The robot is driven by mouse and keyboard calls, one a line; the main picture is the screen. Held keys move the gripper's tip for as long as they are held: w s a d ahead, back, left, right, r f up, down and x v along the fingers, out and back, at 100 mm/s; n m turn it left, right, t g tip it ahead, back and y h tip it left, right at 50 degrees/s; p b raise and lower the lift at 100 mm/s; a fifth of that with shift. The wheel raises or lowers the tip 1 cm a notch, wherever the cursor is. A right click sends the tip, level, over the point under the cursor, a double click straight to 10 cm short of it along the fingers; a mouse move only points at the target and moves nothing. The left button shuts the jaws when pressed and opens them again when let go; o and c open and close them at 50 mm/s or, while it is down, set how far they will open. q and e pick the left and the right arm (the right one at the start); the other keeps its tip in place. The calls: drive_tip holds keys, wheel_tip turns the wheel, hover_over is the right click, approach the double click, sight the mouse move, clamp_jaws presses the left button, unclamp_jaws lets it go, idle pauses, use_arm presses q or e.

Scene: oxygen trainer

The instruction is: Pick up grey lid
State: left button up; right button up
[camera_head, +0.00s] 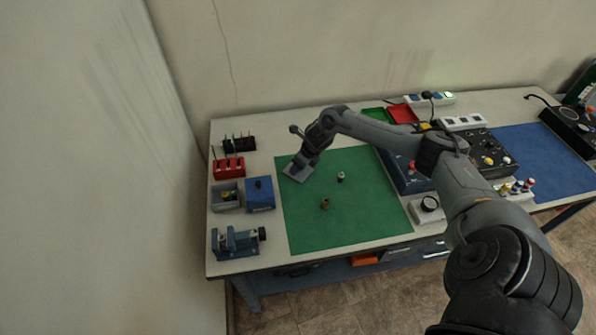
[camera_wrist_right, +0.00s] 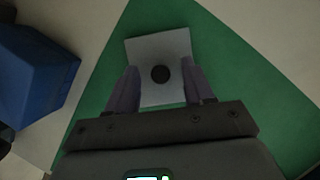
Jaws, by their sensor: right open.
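The grey lid (camera_head: 290,174) is a flat square plate lying near the green mat's (camera_head: 340,220) back left corner. In the right wrist view the lid (camera_wrist_right: 158,45) shows a round dark knob (camera_wrist_right: 160,74) at its middle. My right gripper (camera_head: 300,164) is over the lid, pointing down. Its two fingers (camera_wrist_right: 160,70) are open, one on each side of the knob, with a gap on both sides. Whether the fingertips touch the plate I cannot tell. My left gripper is not in view.
A blue box (camera_head: 260,187) and an open grey box (camera_head: 218,204) stand left of the mat. A red rack (camera_head: 229,168) and a vise (camera_head: 237,243) are nearby. Two small parts stand on the mat, one brass (camera_head: 325,204), one pale (camera_head: 341,177). The mat's front is clear.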

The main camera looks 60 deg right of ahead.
clamp_jaws()
drive_tip(key=shift+r, duration=0.1)
idle(0.4)
